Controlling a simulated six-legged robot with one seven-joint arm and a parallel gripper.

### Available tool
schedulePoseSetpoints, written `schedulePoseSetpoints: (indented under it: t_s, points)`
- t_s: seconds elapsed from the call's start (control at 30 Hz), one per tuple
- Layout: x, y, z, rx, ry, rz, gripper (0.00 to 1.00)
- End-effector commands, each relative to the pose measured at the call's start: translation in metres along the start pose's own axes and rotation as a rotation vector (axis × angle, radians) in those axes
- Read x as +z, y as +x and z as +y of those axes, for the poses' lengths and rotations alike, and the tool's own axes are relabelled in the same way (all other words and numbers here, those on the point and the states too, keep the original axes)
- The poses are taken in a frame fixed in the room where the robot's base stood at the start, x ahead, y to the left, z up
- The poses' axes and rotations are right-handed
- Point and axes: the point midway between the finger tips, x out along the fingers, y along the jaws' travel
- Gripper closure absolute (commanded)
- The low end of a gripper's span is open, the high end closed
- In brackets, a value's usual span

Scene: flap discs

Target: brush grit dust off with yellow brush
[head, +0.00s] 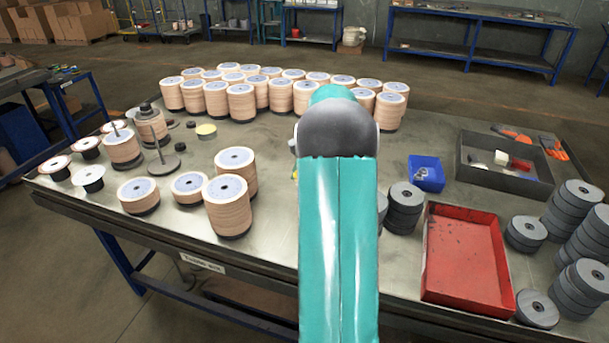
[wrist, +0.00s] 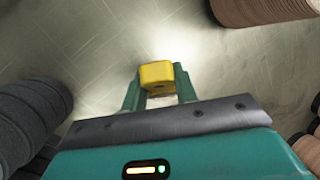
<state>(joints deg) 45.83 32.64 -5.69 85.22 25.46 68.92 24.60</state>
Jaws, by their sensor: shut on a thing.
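In the wrist view my gripper (wrist: 159,92) is shut on a yellow block-shaped thing (wrist: 158,73), which looks like the yellow brush. Its bristles are not visible. It is held over bare metal table, and I cannot tell whether it touches the surface. In the head view my teal arm hides the gripper and nearly all of the brush. Dark specks, perhaps grit, lie in the red tray (head: 428,262) to the right of my arm. On the bare table below the brush I see only scratches and a bright sheen.
Stacks of tan discs (head: 228,208) stand left of my arm and in a row behind it. Grey disc stacks (head: 404,206) stand close on its right and at the right edge. A blue bin (head: 426,173) and a dark tray (head: 505,181) are at the back right.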

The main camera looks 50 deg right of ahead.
Motion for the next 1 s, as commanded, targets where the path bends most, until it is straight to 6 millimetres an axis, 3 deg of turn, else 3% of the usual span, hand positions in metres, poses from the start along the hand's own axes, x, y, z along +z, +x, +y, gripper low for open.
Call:
schedulePoseSetpoints:
  t_s: [0.27,1.0]
  points:
    - [0.001,0.004,-0.011,0.000,0.001,0.000,0.94]
    - [-0.042,-0.005,-0.027,0.000,0.001,0.001,0.94]
